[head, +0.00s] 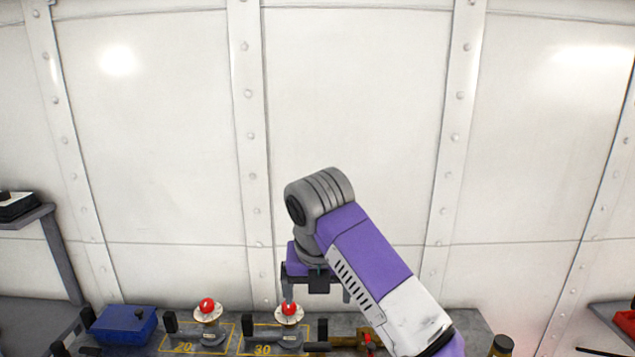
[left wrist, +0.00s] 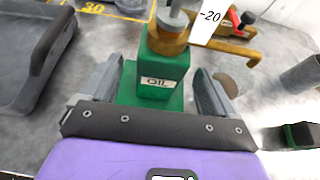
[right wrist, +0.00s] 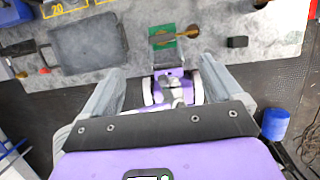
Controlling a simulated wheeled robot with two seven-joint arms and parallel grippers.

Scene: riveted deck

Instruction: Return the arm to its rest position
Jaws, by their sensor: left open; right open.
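My right arm comes in from the right in the head view, and its gripper (head: 318,290) hangs pointing down in front of the pale wall, over the far part of the bench. In the right wrist view my right gripper (right wrist: 163,68) is open, with nothing between its fingers. My left gripper (left wrist: 160,72) is open, with its fingers on either side of a green can labelled OIL (left wrist: 165,75); I cannot tell whether they touch it. The left gripper is not seen in the head view. In the right wrist view a purple part of my left arm shows just below the green can (right wrist: 165,43).
The grey bench (right wrist: 280,20) carries a blue box (head: 125,325), two red knobs (head: 207,306) (head: 289,309) and a brass fitting (left wrist: 240,52). A shelf (head: 30,217) stands at left, a red box (head: 626,321) at right. A blue cylinder (right wrist: 275,124) is below the bench.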

